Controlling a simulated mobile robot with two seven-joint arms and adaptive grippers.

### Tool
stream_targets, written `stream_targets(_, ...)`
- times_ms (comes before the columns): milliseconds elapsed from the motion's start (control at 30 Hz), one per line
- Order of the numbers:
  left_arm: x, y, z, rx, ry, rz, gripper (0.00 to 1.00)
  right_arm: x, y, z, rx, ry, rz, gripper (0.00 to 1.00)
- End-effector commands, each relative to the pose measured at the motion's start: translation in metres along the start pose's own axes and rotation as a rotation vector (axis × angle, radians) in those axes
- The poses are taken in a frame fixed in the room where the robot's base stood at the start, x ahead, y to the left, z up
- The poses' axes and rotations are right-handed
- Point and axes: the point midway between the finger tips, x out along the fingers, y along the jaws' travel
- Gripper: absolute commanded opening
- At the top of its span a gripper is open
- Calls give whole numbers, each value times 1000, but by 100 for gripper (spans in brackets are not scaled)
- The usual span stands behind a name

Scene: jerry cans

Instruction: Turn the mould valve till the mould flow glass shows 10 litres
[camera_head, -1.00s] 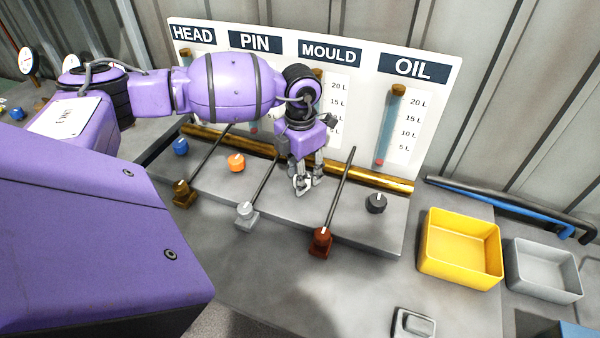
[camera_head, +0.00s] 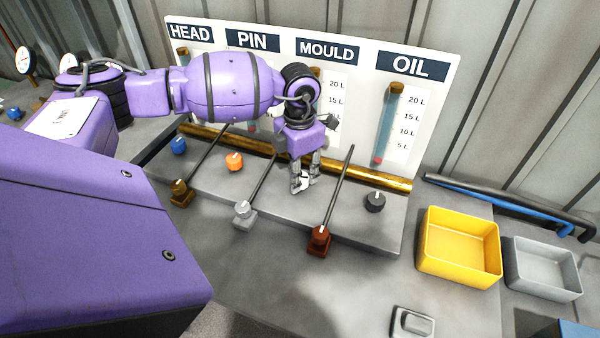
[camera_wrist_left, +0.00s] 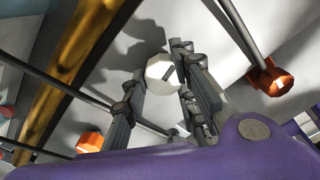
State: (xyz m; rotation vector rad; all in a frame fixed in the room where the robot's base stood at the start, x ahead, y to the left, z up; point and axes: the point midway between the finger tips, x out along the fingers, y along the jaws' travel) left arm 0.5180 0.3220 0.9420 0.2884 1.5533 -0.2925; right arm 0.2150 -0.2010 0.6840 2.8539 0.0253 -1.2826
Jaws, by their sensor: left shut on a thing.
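My left gripper (camera_head: 304,182) is down at the grey ledge under the MOULD sign (camera_head: 327,50), shut on this knob. In the left wrist view the gripper (camera_wrist_left: 162,84) has one finger on each side of it. My right gripper is not in view.
Long-handled levers with brown (camera_head: 180,190), grey (camera_head: 243,211) and red (camera_head: 319,238) bases rise near the gripper. An orange knob (camera_head: 234,161) and black knob (camera_head: 375,201) flank it. The oil glass (camera_head: 388,125) is readable. A yellow bin (camera_head: 460,272) stands right.

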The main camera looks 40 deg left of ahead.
Motion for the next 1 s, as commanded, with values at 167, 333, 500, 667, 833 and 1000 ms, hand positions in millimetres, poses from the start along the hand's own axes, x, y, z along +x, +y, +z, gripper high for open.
stream_targets(167, 0, 6, 1, 129, -1, 12, 0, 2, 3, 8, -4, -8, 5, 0)
stream_targets(333, 0, 6, 2, 272, 1, 14, 0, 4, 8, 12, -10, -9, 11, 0)
stream_targets(500, -1, 7, 4, 403, 0, 16, 0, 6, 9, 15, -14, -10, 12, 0)
stream_targets(667, -2, 6, 5, 505, -1, 16, 0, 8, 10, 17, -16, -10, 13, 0)
stream_targets(833, -3, 6, 6, 580, -3, 16, 0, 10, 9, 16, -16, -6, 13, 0)
stream_targets(1000, -5, 6, 7, 619, -4, 17, 0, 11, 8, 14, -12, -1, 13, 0)
